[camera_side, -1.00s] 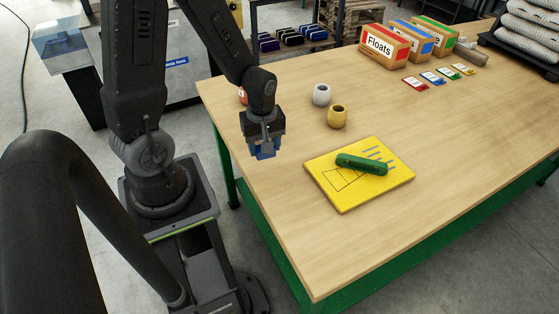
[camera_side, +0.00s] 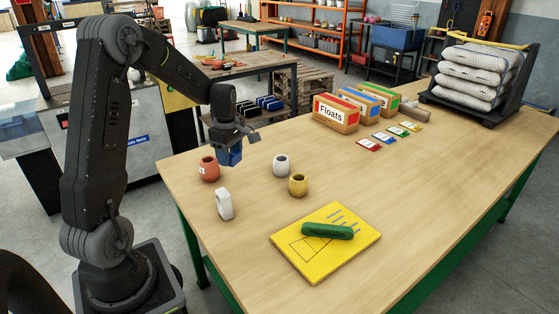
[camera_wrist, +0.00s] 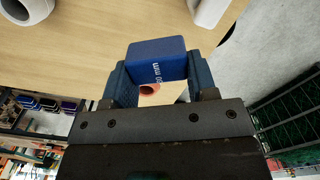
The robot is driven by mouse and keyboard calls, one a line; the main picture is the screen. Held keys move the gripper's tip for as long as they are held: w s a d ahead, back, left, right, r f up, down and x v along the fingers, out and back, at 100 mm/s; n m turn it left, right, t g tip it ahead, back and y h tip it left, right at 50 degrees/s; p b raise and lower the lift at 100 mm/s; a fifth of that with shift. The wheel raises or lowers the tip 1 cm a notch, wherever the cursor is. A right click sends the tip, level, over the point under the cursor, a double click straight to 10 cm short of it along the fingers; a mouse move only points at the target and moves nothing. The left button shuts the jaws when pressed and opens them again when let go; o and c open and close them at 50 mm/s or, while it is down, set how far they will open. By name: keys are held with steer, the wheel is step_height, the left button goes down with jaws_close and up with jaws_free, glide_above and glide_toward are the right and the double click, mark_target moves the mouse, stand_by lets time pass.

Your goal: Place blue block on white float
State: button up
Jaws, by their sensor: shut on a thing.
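The blue block (camera_side: 235,157) is held in the air by my gripper (camera_side: 231,146). In the wrist view the blue block (camera_wrist: 156,50) sits between the two fingers, with white lettering on one face. The white float (camera_side: 281,166), a small rounded pot with an open top, stands upright on the table to the right of my gripper in the side view. It appears cut off at the top left of the wrist view (camera_wrist: 28,8). The block is apart from the white float.
A red float (camera_side: 209,168), a yellow float (camera_side: 298,186) and a white block (camera_side: 224,204) stand nearby. A box labelled Floats (camera_side: 335,114) and coloured cards stand behind. The table's right front is clear.

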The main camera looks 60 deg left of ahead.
steer(key=w+a+r+n, duration=0.3)
steer(key=w+a+n, duration=0.5)
steer(key=w+a, duration=0.2)
glide_above(278, 159)
step_height(278, 159, down, 7)
steer(key=shift+w+a+f, duration=0.1)
steer(key=shift+w, duration=0.05)
steer(key=shift+f, duration=1.95)
steer(key=shift+f, duration=0.2)
steer(key=o, duration=0.9)
